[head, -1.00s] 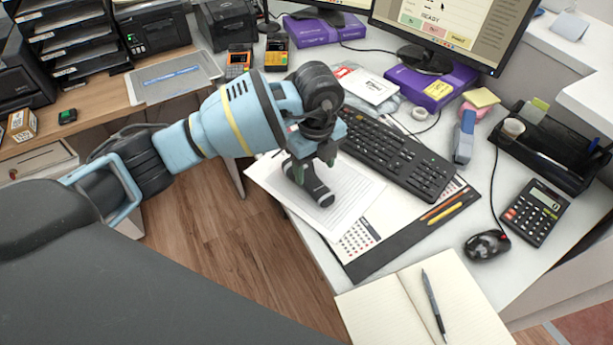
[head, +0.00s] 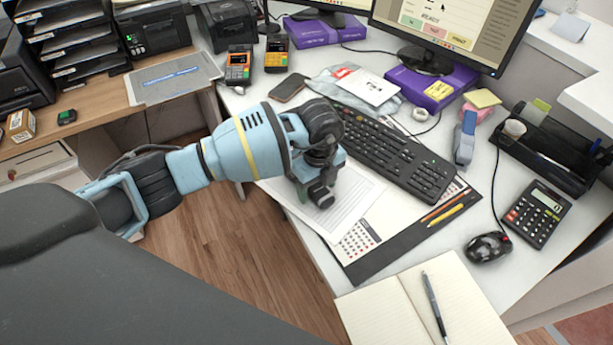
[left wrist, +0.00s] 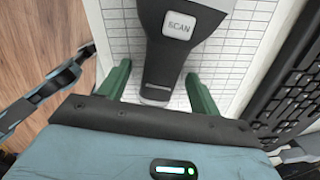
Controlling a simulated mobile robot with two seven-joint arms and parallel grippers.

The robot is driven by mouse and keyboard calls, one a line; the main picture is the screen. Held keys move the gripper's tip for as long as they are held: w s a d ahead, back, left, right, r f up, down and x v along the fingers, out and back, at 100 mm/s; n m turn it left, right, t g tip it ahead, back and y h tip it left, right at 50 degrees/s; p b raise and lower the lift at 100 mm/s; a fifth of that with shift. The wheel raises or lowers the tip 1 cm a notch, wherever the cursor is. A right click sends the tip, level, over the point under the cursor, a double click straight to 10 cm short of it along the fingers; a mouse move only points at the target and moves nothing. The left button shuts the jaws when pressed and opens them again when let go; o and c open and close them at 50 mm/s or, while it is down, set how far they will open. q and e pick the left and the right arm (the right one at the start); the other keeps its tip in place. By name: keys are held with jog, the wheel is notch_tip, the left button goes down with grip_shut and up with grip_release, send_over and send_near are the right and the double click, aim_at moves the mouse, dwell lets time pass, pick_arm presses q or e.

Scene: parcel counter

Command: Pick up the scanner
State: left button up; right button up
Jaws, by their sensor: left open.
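The scanner (head: 322,197) is a dark handheld device lying on a printed sheet at the desk's left part. In the left wrist view the scanner (left wrist: 172,50) shows a grey button marked SCAN and a dark handle. My left gripper (head: 308,192) is low over it and covers most of it in the head view. In the left wrist view my left gripper (left wrist: 159,74) is open, with one green finger on each side of the handle and visible gaps. My right gripper is not in view.
A keyboard (head: 395,150) lies just right of the sheet (head: 345,205). A dark phone (head: 288,87) and card terminals (head: 238,66) lie behind my arm. An open notebook (head: 405,315) with a pen is in front. A mouse (head: 487,247) and calculator (head: 536,211) are at right.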

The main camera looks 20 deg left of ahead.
aim_at(315, 189)
pick_arm(q)
jog(key=shift+c, duration=0.3)
jog(key=c, duration=1.1)
jog(key=shift+r, duration=0.1)
jog(key=shift+w+r, duration=0.1)
jog(key=shift+r, duration=0.35)
jog(key=r, duration=0.1)
jog(key=s+r, duration=0.1)
jog(key=shift+a+r, duration=0.1)
jog(key=shift+r, duration=0.2)
jog(key=s, duration=0.5)
jog(key=s+a+r, duration=0.1)
jog(key=s, duration=0.4)
jog(key=s+a+p, duration=0.1)
jog(key=s, duration=0.4)
jog(key=shift+r, duration=0.2)
